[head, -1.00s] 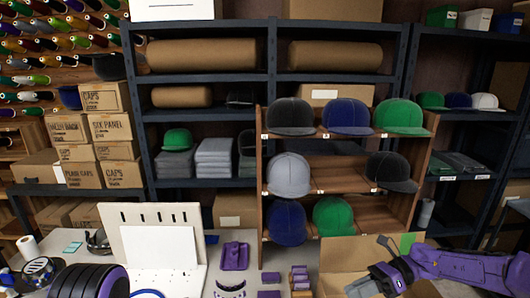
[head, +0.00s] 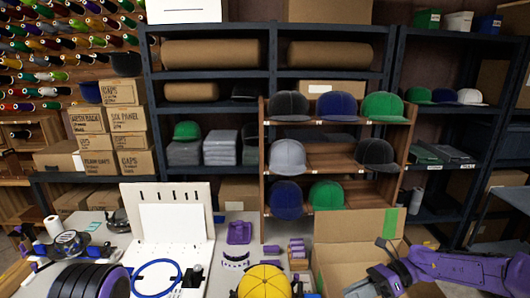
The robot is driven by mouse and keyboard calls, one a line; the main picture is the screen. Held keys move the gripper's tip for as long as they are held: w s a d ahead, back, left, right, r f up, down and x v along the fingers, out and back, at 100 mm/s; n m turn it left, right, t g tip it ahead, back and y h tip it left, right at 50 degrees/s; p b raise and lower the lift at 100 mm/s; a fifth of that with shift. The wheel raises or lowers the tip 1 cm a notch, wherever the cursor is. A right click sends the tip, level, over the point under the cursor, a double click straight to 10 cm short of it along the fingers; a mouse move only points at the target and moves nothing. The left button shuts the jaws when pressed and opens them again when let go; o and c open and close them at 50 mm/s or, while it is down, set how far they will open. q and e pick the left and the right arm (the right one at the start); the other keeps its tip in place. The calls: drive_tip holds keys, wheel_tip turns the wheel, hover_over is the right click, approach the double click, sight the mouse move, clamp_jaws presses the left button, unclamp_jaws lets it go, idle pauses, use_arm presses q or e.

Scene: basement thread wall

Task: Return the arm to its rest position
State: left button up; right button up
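My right arm, purple and grey, comes in from the lower right. Its gripper (head: 370,287) is low over the front of an open cardboard box (head: 355,226), near the bottom edge of the head view. Its fingertips are small and partly cut off, so I cannot tell whether they are open or shut. I see nothing clearly held in it. My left gripper is not in view.
A yellow cap (head: 264,281) sits at the bottom middle, left of the gripper. A white slotted board (head: 166,193) and a blue ring (head: 157,278) are further left. A wooden cap rack (head: 337,136) stands behind the box.

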drive_tip(key=s+a+f+h, duration=0.2)
drive_tip(key=s+a+f, duration=0.1)
drive_tip(key=f, duration=0.4)
drive_tip(key=s+a+f+h, duration=0.2)
drive_tip(key=s+a+f, duration=0.1)
drive_tip(key=f, duration=0.3)
drive_tip(key=s+f+n+t+h, duration=0.1)
drive_tip(key=s+f+n+h, duration=0.35)
drive_tip(key=s+f, duration=0.6)
drive_tip(key=s+d+n+t+h+b, duration=0.1)
drive_tip(key=s+d+n+t+h, duration=0.3)
drive_tip(key=s+d+n+h, duration=0.75)
drive_tip(key=s+d+f+y+b, duration=0.2)
drive_tip(key=s+f+b, duration=0.1)
drive_tip(key=f+b, duration=0.6)
drive_tip(key=shift+s+y, duration=0.4)
drive_tip(key=shift+f, duration=0.15)
drive_tip(key=shift+w, duration=0.2)
